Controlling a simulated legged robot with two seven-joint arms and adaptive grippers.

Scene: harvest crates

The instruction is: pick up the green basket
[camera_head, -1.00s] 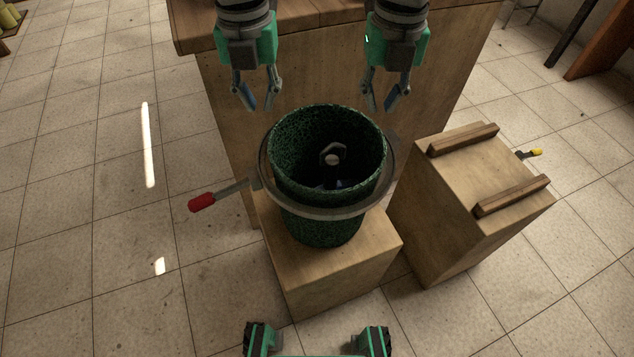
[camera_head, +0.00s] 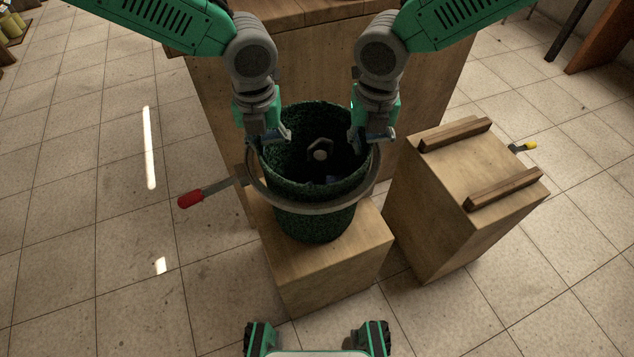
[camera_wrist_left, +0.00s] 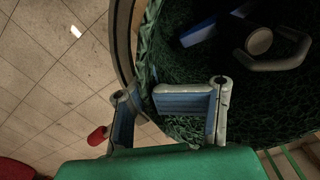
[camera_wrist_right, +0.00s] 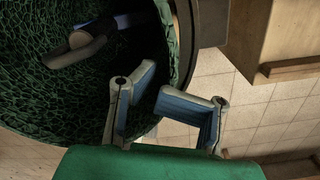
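The dark green basket (camera_head: 315,222) stands upright on a low wooden block in the head view. My left gripper (camera_head: 268,138) is at its left rim, pointing down. In the left wrist view, its fingers (camera_wrist_left: 148,100) sit on either side of the basket wall, one inside and one outside, with a gap between them. My right gripper (camera_head: 373,136) is at the right rim. In the right wrist view, its fingers (camera_wrist_right: 158,84) also straddle the wall and look apart. Contact with the wall is hard to tell.
A grey ring (camera_head: 307,208) surrounds the basket, with a red-ended handle (camera_head: 190,199) to the left. The low block (camera_head: 335,275) bears the basket. A wooden crate (camera_head: 440,215) with two slats stands at right. A larger wooden box (camera_head: 430,75) is behind. Tiled floor is clear at left.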

